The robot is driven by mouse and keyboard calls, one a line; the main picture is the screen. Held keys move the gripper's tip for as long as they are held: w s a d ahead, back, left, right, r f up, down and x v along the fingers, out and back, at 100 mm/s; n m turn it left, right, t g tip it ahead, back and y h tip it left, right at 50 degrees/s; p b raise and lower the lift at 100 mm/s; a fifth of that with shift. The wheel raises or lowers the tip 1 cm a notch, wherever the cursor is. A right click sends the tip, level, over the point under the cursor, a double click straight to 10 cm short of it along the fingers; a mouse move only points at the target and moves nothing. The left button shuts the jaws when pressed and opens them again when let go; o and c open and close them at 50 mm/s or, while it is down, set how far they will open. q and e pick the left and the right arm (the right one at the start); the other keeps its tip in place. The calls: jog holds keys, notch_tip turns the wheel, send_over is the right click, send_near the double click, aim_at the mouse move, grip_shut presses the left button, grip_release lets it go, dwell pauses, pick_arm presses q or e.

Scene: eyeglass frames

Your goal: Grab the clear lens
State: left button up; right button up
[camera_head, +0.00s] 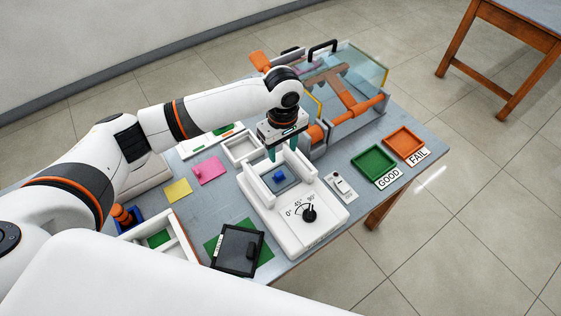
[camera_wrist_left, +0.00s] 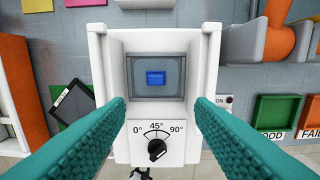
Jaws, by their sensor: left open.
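A see-through greyish square plate with a blue knob (camera_head: 280,176), which looks like the clear lens, sits in the white dial device (camera_head: 265,215). In the left wrist view the plate (camera_wrist_left: 139,82) and its blue knob (camera_wrist_left: 155,78) lie centred between the device's two side walls. My left gripper (camera_head: 282,150) is above the device, its teal fingers pointing down. The fingers also show in the left wrist view (camera_wrist_left: 160,106), wide apart with nothing between them. The knob is farther up the picture than the fingertips. My right gripper is not in view.
A pink plate (camera_head: 209,169), a yellow plate (camera_head: 178,190) and a dark plate (camera_head: 238,250) lie left and in front of the device. Green (camera_head: 373,161) and orange (camera_head: 404,145) trays and a switch (camera_head: 341,186) are to the right. Glass-and-orange equipment (camera_head: 350,90) stands behind.

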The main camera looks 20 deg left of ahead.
aim_at(279, 173)
pick_arm(q)
jog(key=f, duration=0.2)
jog(key=f+p, duration=0.1)
jog(key=f, duration=0.4)
jog(key=shift+s+a+f+p, duration=0.1)
jog(key=shift+a+f+p, duration=0.05)
jog(key=shift+a+p, duration=0.25)
notch_tip(279, 173, down, 2)
jog(key=shift+a+f, duration=0.1)
jog(key=shift+f, duration=0.6)
jog(key=c, duration=0.9)
jog(key=shift+c, duration=0.8)
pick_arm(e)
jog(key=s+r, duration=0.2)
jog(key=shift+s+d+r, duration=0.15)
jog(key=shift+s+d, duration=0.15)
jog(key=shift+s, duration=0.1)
